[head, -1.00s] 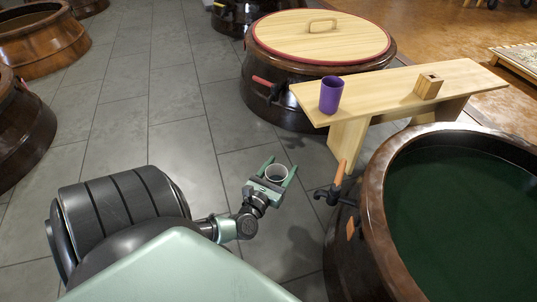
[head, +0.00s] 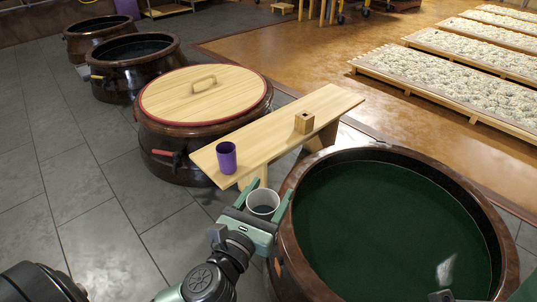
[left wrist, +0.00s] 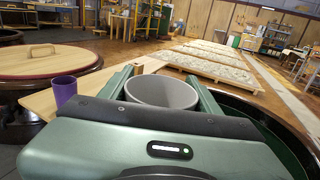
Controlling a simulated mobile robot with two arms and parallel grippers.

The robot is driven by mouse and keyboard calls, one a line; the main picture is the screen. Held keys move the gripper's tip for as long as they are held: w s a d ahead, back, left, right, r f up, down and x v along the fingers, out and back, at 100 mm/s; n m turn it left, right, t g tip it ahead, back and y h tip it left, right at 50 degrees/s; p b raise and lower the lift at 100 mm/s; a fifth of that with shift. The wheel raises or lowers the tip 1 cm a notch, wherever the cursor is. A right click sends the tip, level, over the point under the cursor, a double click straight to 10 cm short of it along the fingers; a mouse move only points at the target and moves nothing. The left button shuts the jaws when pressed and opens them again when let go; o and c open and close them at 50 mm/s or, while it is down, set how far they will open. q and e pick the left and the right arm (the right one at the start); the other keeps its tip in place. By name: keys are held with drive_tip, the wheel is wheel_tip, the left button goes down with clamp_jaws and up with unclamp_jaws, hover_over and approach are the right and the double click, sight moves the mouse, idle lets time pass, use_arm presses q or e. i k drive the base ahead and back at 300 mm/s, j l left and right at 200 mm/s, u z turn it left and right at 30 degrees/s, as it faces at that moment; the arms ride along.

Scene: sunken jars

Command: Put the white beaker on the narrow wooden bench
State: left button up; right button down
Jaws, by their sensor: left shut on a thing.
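The white beaker (head: 263,209) is upright between the fingers of my left gripper (head: 262,196), which is shut on it. It also shows in the left wrist view (left wrist: 162,92), with its lower part hidden by the gripper body. The narrow wooden bench (head: 273,133) lies just beyond the gripper in the head view, and in the left wrist view its top shows at the left, beyond the left finger. The beaker is held apart from the bench top, near its front end and beside the left rim of the big open jar.
A purple cup (head: 227,158) stands on the bench's near end, and a small wooden block (head: 304,122) stands farther along. The bench top between them is clear. The open jar (head: 395,235) with green liquid is at right; a lidded jar (head: 203,94) is at left.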

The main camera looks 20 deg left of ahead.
sight(213, 153)
drive_tip(key=i+j+z, duration=0.2)
drive_tip(key=j, duration=0.55)
drive_tip(key=j+z, duration=0.2)
drive_tip(key=j, duration=0.5)
drive_tip(key=i+j+z, duration=0.2)
drive_tip(key=j, duration=0.6)
drive_tip(key=k, duration=0.05)
